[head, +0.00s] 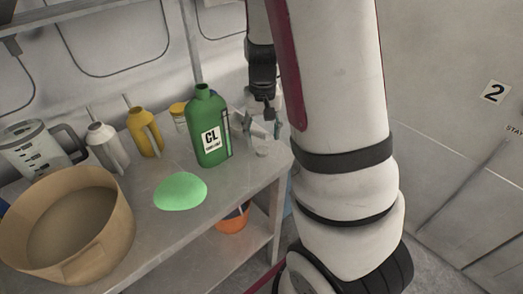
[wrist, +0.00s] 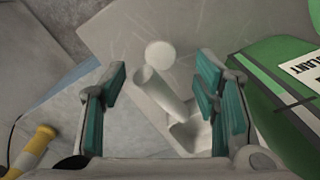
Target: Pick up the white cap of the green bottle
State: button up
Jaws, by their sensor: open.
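The green bottle (head: 209,128) with a "CL" label stands upright on the metal table, and no white cap shows on its neck. It also fills the right side of the wrist view (wrist: 282,95). A small round white piece, which looks like the cap (wrist: 159,53), lies on the table near its edge; in the head view it is a small pale shape (head: 262,151). My gripper (wrist: 159,88) is open and empty above the table, right of the bottle. The white piece shows between and slightly beyond the fingertips.
A white spouted object (wrist: 162,95) shows between my fingers, close to the round piece. A green blob-shaped item (head: 180,191), a large tan tub (head: 112,231), a yellow bottle (head: 144,133), a grey bottle (head: 106,148) and a clear jug (head: 36,150) stand further left.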

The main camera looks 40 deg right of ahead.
aim_at(263, 152)
jog(key=f, duration=0.5)
jog(key=shift+s+a, duration=0.15)
jog(key=shift+s, duration=0.15)
jog(key=shift+c, duration=0.3)
jog(key=c, duration=0.8)
